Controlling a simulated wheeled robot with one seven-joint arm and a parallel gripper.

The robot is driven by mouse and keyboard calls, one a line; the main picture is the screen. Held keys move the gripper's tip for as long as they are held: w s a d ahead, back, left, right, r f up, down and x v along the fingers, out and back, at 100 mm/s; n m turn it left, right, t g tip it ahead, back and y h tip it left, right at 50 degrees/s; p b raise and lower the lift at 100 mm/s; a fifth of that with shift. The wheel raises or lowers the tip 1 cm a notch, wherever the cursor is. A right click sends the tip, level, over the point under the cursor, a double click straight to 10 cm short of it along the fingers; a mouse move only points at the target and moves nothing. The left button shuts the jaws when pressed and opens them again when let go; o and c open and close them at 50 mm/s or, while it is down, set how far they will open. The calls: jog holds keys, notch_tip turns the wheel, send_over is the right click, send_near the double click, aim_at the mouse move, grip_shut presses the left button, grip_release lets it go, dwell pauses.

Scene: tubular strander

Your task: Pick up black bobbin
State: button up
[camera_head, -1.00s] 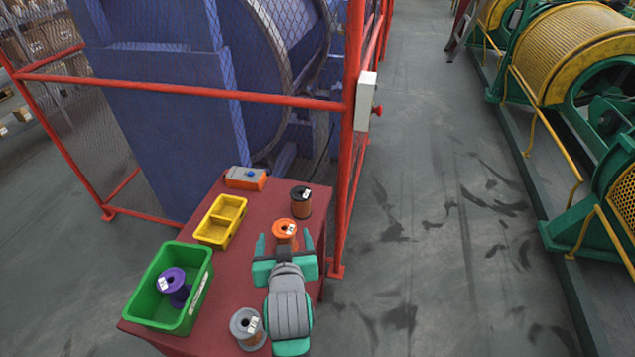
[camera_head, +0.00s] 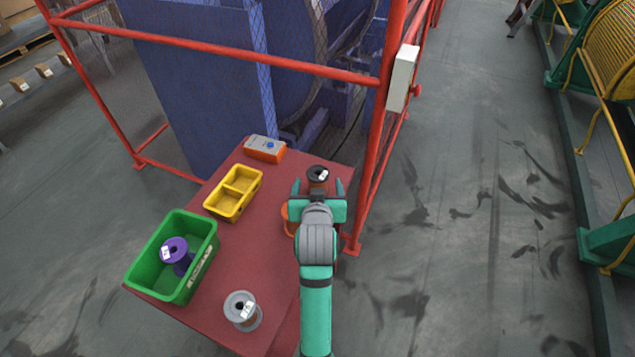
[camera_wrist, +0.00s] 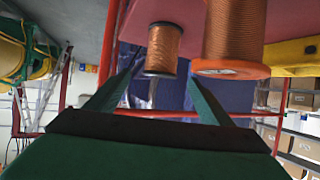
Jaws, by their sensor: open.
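The black bobbin (camera_head: 318,175), wound with copper-coloured wire, stands at the far right of the red table. In the wrist view the black bobbin (camera_wrist: 163,48) shows between my fingers and beyond their tips. My gripper (camera_head: 317,186) is open and empty, with its fingers pointing toward the black bobbin. In the wrist view my gripper (camera_wrist: 160,85) has a finger on each side. The orange bobbin (camera_head: 286,214) is mostly hidden behind my gripper in the head view. In the wrist view the orange bobbin (camera_wrist: 232,40) is large and close, beside my right-hand finger.
The red table (camera_head: 245,265) also bears a grey bobbin (camera_head: 242,311), a green bin (camera_head: 205,262) holding a purple bobbin (camera_head: 175,252), a yellow divided tray (camera_head: 234,193) and an orange-grey box (camera_head: 264,148). A red fence post (camera_head: 372,165) rises close to the table's right edge.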

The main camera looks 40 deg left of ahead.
aim_at(318, 177)
jog(key=x, duration=0.5)
jog(key=c, duration=1.5)
jog(key=shift+r, duration=0.15)
jog(key=c, duration=0.4)
